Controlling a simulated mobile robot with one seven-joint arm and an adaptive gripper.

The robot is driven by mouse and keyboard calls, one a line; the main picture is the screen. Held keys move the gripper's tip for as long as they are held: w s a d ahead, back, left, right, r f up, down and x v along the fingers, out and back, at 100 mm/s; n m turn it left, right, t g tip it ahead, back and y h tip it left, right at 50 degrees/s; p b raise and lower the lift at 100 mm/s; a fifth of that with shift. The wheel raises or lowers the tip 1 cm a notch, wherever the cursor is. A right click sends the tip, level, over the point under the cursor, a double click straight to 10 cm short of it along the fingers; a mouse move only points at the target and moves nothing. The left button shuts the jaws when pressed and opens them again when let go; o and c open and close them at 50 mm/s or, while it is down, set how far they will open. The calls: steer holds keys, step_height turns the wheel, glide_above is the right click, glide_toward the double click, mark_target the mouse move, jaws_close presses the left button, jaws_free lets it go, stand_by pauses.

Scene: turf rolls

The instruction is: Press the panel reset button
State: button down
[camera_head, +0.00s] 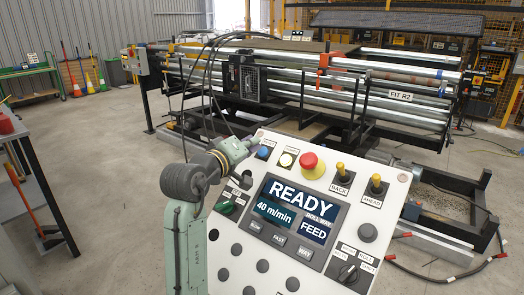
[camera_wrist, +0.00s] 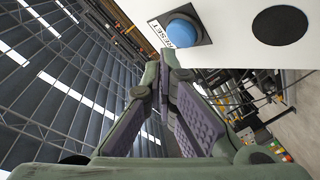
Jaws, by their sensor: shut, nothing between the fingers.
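The control panel (camera_head: 222,230) is a tilted white board with a screen reading READY, 40 m/min and FEED. The blue reset button (camera_head: 264,152) sits at its top left corner. In the wrist view the blue button (camera_wrist: 184,30) stands on a black square base beside a RESET label. My gripper (camera_head: 253,142) is at the panel's upper left edge, just left of the button. In the wrist view my gripper's (camera_wrist: 165,60) fingertips are together and empty, just below the button. I see no clear contact with it.
A roller machine (camera_head: 300,75) stands behind. A grey table (camera_head: 15,130) is at the left; open floor lies between.

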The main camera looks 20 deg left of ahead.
steer(key=s+r+p, duration=0.1)
steer(key=r, duration=0.1)
steer(key=s+a+r+p, duration=0.1)
steer(key=s, duration=0.1)
steer(key=shift+r+p, duration=0.35)
stand_by(0.3)
